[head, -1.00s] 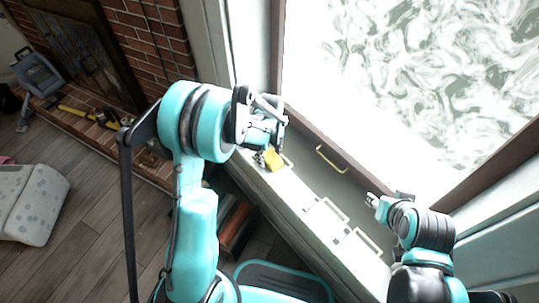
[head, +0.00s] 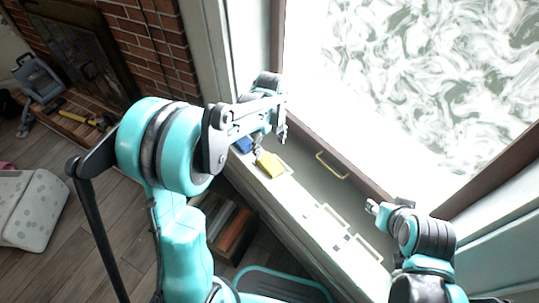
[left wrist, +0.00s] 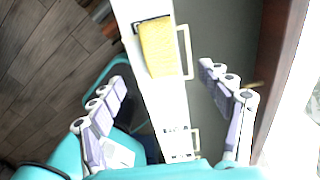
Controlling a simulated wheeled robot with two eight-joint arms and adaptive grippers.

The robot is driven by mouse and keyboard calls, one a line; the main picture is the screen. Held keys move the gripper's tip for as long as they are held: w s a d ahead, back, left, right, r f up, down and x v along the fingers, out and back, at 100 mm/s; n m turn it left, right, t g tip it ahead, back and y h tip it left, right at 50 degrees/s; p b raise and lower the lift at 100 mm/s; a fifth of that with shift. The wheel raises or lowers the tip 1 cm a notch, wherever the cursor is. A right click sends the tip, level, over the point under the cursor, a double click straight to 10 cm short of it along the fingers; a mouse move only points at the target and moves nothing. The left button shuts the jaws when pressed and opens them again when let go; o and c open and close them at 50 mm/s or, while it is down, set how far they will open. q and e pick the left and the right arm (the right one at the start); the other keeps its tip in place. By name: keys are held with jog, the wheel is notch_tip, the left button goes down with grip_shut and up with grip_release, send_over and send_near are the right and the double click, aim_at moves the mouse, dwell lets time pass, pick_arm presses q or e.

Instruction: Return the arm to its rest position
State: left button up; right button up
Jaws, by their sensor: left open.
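My left arm comes in from the left in the head view, and my left gripper (head: 270,142) is over the white window sill. In the left wrist view my left gripper (left wrist: 162,75) has its fingers spread wide, with nothing held between them. A yellow block-like thing (head: 270,165) with a dark end lies on the sill near that gripper. It also shows in the left wrist view (left wrist: 158,48), apart from both fingers. My right gripper (head: 371,206) is at the lower right, small in the picture; its finger gap is unclear.
The white sill (head: 295,196) carries several pale outlined frames. A blue thing (head: 244,145) shows partly behind my left arm. A yellow handle (head: 331,165) is by the window frame. A brick fireplace (head: 150,50) stands at upper left, a spotted white seat (head: 30,205) at far left.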

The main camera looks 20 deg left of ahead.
pick_arm(q)
jog(key=shift+r, duration=1.2)
